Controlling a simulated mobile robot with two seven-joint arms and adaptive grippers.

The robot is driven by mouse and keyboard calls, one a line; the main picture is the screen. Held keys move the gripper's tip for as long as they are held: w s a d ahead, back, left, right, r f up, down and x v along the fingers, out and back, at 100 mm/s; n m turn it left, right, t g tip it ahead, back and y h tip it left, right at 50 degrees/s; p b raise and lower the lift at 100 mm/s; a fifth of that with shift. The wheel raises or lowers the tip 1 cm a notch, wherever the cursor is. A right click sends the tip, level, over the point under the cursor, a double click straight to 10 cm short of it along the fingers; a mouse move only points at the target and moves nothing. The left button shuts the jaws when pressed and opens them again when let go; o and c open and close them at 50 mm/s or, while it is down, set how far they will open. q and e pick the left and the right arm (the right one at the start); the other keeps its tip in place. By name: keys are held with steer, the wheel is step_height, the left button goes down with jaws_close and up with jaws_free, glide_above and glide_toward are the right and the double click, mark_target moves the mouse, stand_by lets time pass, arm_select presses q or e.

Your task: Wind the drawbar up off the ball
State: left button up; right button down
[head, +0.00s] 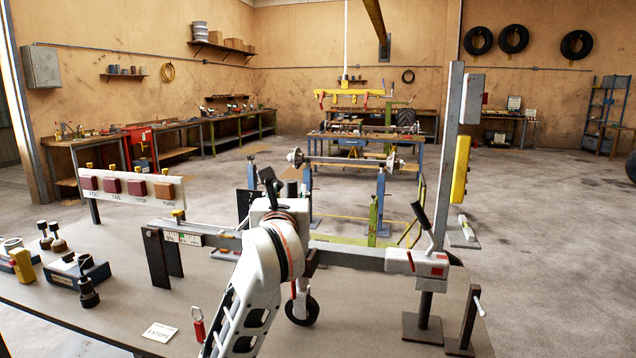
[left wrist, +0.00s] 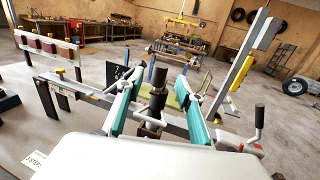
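The drawbar is a grey steel beam (head: 372,256), also in the left wrist view (left wrist: 92,92). Its coupler (head: 430,264) has a red patch and a raised black lever (head: 420,216), and sits over a post (head: 425,305); the ball is hidden. The jockey wheel (head: 303,309) is under the beam. A crank with an upright black grip (left wrist: 158,78) rises above it; its dark top also shows in the head view (head: 268,181). My left gripper (left wrist: 160,85) is open, its teal fingers either side of the grip with visible gaps. My left wrist hides the fingers in the head view. My right gripper is out of view.
Small parts (head: 80,268), a red-handled tool (head: 198,325) and a white card (head: 160,332) lie on the grey bench. A tall post with a yellow box (head: 461,168) stands behind the coupler.

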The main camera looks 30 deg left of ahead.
mark_target(291, 185)
arm_select(q)
steer(key=shift+w, duration=0.35)
steer(key=x, duration=0.7)
steer(key=shift+w+a+f, duration=0.1)
steer(key=shift+a, duration=0.05)
jaws_close()
